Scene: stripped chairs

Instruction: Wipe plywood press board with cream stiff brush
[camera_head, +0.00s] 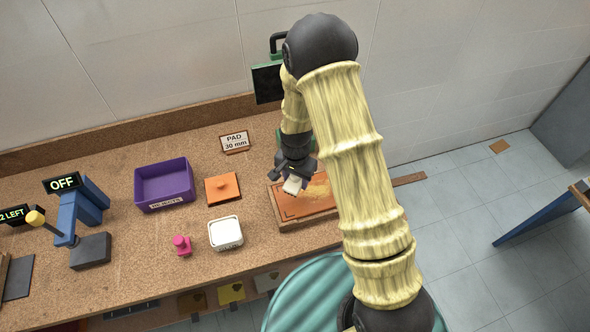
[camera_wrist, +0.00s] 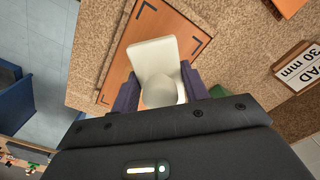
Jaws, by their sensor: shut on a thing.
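The plywood press board (camera_head: 296,209) is an orange-brown panel lying on the cork-topped bench, with dark corner marks. A pale yellowish patch (camera_head: 318,188) shows on it beside my arm. My gripper (camera_head: 292,178) is over the board and shut on the cream stiff brush (camera_head: 293,186). In the wrist view the cream brush (camera_wrist: 153,58) sits between the two dark purple fingers of my gripper (camera_wrist: 160,78), with the board (camera_wrist: 122,70) beneath it. I cannot tell whether the brush touches the board. My arm hides the board's right part.
Left of the board are an orange plate with a knob (camera_head: 222,188), a white dish (camera_head: 225,233), a pink knobbed piece (camera_head: 182,245), a purple bin (camera_head: 163,184) and a blue lever device (camera_head: 80,210). A "PAD 30 mm" sign (camera_head: 235,142) stands behind.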

